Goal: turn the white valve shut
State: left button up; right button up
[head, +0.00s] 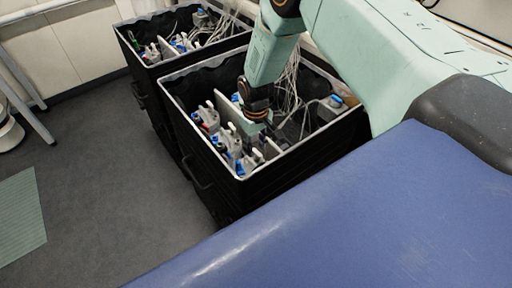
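Several small grey units with white valve handles stand in the near black box (205,180). One white valve handle (232,128) shows just left of my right gripper, and another white handle (210,105) is further back to the left. I cannot tell which one is the task's white valve. My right gripper (264,142) reaches down into this box, close above the units. Its fingertips are small and partly lost among the parts, so their opening and any contact are unclear. My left gripper is not in view.
A second black box (150,90) with similar units and cables stands behind on the left. White cables (292,85) hang into the near box beside my arm. The box walls rise around the units. Grey floor (95,150) is clear to the left, with a green mat (20,215).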

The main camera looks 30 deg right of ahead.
aim_at(256, 151)
notch_tip(256, 151, up, 7)
jog(key=shift+s+f, duration=0.1)
jog(key=shift+f, duration=0.1)
dwell(0.6)
